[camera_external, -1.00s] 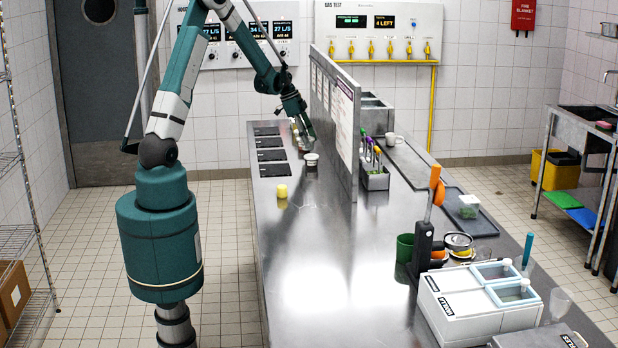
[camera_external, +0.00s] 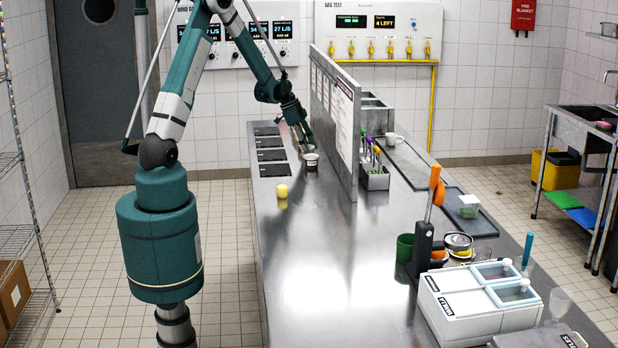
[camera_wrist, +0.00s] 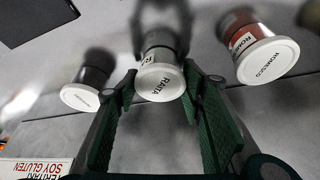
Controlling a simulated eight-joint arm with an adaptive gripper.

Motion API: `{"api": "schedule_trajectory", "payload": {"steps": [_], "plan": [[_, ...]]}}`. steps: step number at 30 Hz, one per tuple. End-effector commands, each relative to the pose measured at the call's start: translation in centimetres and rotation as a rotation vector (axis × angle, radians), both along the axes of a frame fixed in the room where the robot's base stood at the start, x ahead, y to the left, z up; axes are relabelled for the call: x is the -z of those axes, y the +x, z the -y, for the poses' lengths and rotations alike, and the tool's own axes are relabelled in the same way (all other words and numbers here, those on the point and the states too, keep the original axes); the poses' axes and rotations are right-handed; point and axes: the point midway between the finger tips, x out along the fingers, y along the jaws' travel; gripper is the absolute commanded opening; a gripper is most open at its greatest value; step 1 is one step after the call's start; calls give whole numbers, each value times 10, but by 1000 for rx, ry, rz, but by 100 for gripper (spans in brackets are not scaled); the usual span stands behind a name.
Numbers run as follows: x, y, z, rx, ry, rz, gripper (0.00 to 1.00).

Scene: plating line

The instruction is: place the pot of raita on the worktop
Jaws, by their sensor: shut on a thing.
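The pot of raita (camera_wrist: 160,80) shows in the wrist view with a white lid marked RAITA and a grey body. It stands between the green-padded fingers of my gripper (camera_wrist: 161,92), which is shut on it. In the external view my gripper (camera_external: 309,147) is low over the far part of the steel worktop (camera_external: 300,255), left of the upright panel. A white-lidded pot (camera_external: 311,158) shows just below the fingers there; its label is too small to read. I cannot tell whether the raita's base touches the steel.
In the wrist view a romesco pot (camera_wrist: 267,62) stands to the right and a dark white-lidded pot (camera_wrist: 88,88) to the left. A yellow item (camera_external: 282,190) is nearer on the worktop. The upright panel (camera_external: 334,110) rises close by. The near middle worktop is clear.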

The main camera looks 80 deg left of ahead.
Motion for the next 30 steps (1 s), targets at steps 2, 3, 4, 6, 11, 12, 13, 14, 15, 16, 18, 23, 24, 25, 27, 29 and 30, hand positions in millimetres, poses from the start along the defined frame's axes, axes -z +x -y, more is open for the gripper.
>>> {"api": "schedule_trajectory", "payload": {"steps": [2,3,4,6,11,12,13,14,15,16,18,23,24,25,27,29,30], "plan": [[2,0,0,0,0,0,41],[2,0,0,0,0,0,46],[2,0,0,0,0,0,50],[1,0,0,0,0,0,54],[1,0,0,0,0,0,54],[1,0,0,0,0,0,54],[1,0,0,0,0,0,54],[1,0,0,0,0,0,54],[1,0,0,0,0,0,54],[1,0,0,0,0,0,54],[0,0,0,0,0,0,54],[-6,-1,-1,0,0,0,54],[-8,-2,-1,0,0,0,54],[-11,-3,-1,-1,0,0,54],[-17,-6,-2,-1,0,0,54],[-23,-8,-3,-1,0,0,54],[-28,-10,-3,-1,0,0,54]]}}
